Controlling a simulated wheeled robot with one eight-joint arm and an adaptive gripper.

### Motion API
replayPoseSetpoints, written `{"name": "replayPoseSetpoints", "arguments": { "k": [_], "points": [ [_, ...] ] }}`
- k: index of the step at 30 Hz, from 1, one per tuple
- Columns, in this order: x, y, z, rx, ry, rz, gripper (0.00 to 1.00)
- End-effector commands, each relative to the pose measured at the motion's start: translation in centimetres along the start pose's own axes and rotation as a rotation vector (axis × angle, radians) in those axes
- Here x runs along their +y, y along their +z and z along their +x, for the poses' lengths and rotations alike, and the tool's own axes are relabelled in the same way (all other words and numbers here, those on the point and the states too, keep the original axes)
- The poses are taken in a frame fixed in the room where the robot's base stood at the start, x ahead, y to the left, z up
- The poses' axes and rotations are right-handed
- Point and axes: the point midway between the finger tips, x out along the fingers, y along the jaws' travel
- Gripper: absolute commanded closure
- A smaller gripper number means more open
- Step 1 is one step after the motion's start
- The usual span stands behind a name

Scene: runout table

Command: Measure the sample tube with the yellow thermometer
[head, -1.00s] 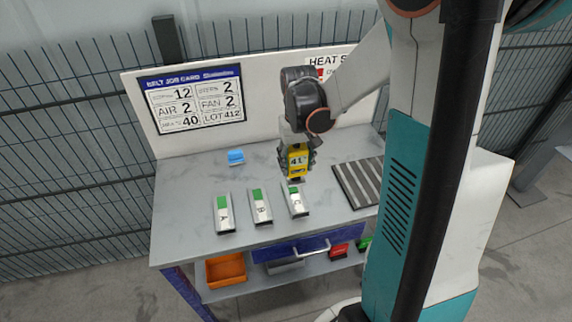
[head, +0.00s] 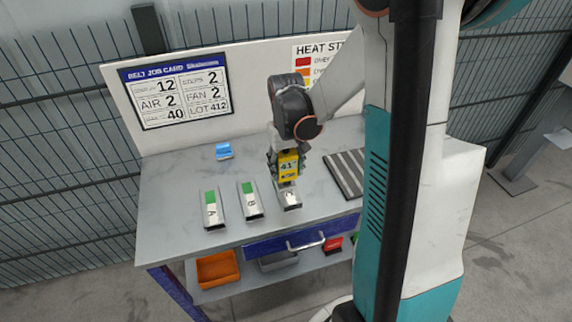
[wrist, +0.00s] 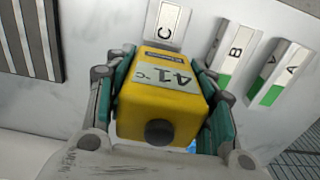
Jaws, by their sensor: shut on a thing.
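My gripper (head: 287,163) is shut on the yellow thermometer (head: 289,168), whose display reads about 41 °C. In the wrist view the thermometer (wrist: 160,105) sits between both fingers, its round dark end towards the camera. Three silver tubes with green ends lie on the table, lettered A (head: 211,212), B (head: 250,203) and C (head: 290,202). The thermometer is over the far end of tube C and hides its green part. In the wrist view tube C (wrist: 168,22) shows just beyond the thermometer. I cannot tell if they touch.
A striped dark mat (head: 345,172) lies right of tube C. A small blue block (head: 223,151) lies at the back left. A job card (head: 173,91) and heat chart (head: 303,62) are on the back panel. An orange bin (head: 217,269) stands on the lower shelf.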

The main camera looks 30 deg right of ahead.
Motion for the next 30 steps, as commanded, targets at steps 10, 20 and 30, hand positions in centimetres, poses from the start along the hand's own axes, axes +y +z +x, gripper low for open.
{"name": "replayPoseSetpoints", "arguments": {
  "k": [10,20,30],
  "points": [
    [0.0,-0.01,-0.06,0.0,0.0,0.0,0.67],
    [0.0,-0.01,0.17,0.0,0.0,0.0,0.67],
    [0.0,-0.01,0.55,0.0,0.0,0.0,0.67]
  ]
}}
